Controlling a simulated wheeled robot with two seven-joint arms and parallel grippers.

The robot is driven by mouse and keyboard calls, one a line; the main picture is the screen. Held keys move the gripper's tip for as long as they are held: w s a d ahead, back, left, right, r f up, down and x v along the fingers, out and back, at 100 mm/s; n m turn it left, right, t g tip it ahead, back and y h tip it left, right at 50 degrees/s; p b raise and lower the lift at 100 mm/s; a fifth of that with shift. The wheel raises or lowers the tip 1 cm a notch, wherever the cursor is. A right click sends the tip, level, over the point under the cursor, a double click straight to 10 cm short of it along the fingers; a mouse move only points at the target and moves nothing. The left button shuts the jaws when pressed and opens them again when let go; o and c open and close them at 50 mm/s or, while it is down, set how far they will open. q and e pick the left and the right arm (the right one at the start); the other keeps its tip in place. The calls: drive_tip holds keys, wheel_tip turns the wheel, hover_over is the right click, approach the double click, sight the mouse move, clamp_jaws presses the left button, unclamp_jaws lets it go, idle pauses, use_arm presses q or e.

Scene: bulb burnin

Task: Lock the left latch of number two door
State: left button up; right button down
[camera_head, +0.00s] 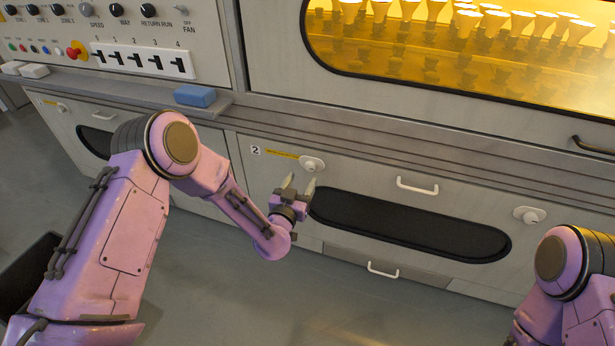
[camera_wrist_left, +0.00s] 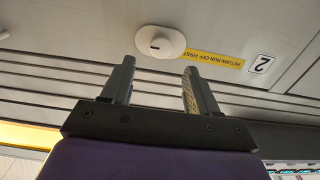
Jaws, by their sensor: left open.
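The number two door (camera_head: 350,175) is a pale grey panel with a dark oval window, and it looks closed. Its left latch (camera_head: 312,163) is a white oval plate with a small knob, beside a yellow label. In the left wrist view the left latch (camera_wrist_left: 160,42) shows a short dark slot at its centre, just beyond the fingertips. My left gripper (camera_head: 300,184) is open and empty, just below the latch and apart from it. Its two fingers (camera_wrist_left: 157,82) also show in the left wrist view. My right gripper is out of view.
A white handle (camera_head: 417,187) and a right latch (camera_head: 529,214) are on the same door. A blue block (camera_head: 195,96) lies on the ledge at the left. A lit yellow window with bulbs (camera_head: 470,50) is above. The floor in front is clear.

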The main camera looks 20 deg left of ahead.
sight(309, 168)
use_arm(q)
drive_tip(key=w+b, duration=0.1)
drive_tip(key=w, duration=0.5)
drive_tip(key=shift+f, duration=0.1)
clamp_jaws()
drive_tip(key=shift+d, duration=0.1)
